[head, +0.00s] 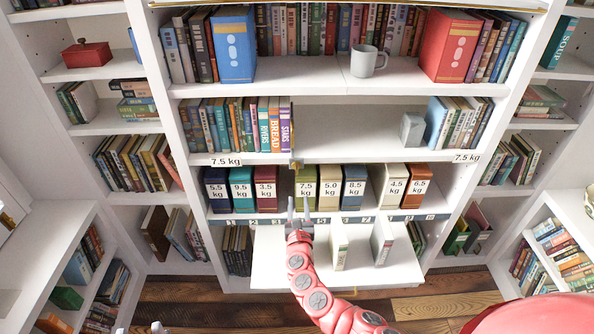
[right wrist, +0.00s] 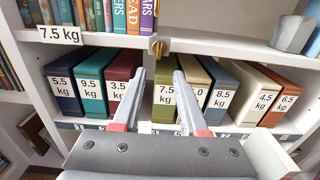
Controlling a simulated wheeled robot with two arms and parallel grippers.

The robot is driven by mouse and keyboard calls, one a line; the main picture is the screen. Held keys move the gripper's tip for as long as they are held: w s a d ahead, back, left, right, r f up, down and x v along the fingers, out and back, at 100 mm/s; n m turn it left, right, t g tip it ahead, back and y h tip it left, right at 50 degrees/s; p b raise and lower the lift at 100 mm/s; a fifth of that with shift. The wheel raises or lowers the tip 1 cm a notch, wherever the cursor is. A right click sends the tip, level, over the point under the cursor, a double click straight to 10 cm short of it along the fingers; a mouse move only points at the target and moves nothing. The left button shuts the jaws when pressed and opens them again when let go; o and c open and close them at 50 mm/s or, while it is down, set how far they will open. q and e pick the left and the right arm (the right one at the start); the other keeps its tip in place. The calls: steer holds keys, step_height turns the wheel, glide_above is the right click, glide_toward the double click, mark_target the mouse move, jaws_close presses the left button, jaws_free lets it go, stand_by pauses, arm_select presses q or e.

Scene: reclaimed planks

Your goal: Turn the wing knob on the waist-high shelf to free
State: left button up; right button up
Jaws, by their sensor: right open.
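The wing knob is a small brass piece (head: 297,164) on the front edge of the waist-high shelf (head: 350,157). It also shows in the right wrist view (right wrist: 157,46), top centre, looking upright; its exact turn is too small to tell. My right gripper (head: 299,204) is open and empty, below the knob and in front of the row of weight boxes. In the right wrist view its two fingers (right wrist: 160,78) point up toward the knob, apart from it. A small grey piece at the bottom left of the head view may be my left gripper (head: 158,327); its jaws cannot be made out.
Labelled weight boxes (head: 354,190) stand below the shelf, with a gap between the 3.5 kg and 7.5 kg boxes. A white pull-out board (head: 285,262) juts out below, holding two upright books (head: 382,240). Books and a grey mug (head: 367,60) fill shelves above.

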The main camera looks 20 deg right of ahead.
mark_target(297, 170)
steer(key=b+x, duration=0.3)
steer(key=x, duration=0.2)
steer(key=b+x, duration=0.3)
steer(key=x, duration=0.1)
steer(key=f+b+x, duration=0.1)
steer(key=b+x, duration=0.2)
steer(key=x, duration=0.2)
steer(key=shift+w+d+b, duration=0.1)
steer(key=shift+w+b, duration=0.25)
steer(key=shift+w+r, duration=0.25)
steer(key=shift+r, duration=0.05)
jaws_close()
